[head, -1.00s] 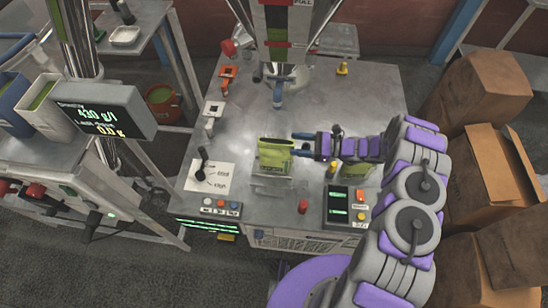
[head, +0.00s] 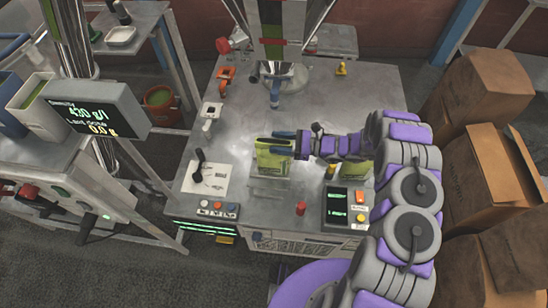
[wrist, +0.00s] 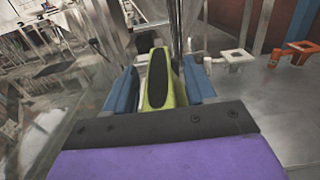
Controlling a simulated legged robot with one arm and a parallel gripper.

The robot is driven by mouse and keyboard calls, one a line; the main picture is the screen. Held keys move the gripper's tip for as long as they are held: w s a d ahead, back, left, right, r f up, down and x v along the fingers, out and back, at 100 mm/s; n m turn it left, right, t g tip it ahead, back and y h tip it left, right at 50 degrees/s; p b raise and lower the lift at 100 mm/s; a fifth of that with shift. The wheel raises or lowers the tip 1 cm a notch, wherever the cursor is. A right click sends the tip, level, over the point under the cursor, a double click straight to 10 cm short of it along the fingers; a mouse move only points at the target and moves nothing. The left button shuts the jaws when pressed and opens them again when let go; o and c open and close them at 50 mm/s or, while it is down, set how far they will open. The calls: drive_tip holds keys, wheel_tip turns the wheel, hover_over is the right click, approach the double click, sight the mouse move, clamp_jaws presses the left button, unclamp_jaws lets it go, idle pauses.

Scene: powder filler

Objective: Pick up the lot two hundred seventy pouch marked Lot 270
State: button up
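A green pouch (head: 272,164) stands upright near the middle of the metal table; its lot marking is too small to read. My gripper (head: 292,141) comes from the right at its upper part, with its blue fingers apart. In the wrist view the green pouch (wrist: 176,92) shows edge-on between the fingers of my gripper (wrist: 160,88). The fingers lie on either side of it, and I see no clear squeeze. A second green pouch (head: 366,168) stands to the right, partly hidden by my arm; its label is not readable.
A black control box (head: 339,205) and a red knob (head: 300,209) stand at the front. A lever on a white plate (head: 207,181) is left, orange (head: 227,76) and white brackets (head: 211,114) behind it. Cardboard boxes (head: 487,170) crowd the right.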

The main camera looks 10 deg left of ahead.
drive_tip(key=shift+c, duration=1.4)
drive_tip(key=shift+a, duration=0.35)
drive_tip(key=c, duration=0.6)
drive_tip(key=shift+d, duration=0.15)
clamp_jaws()
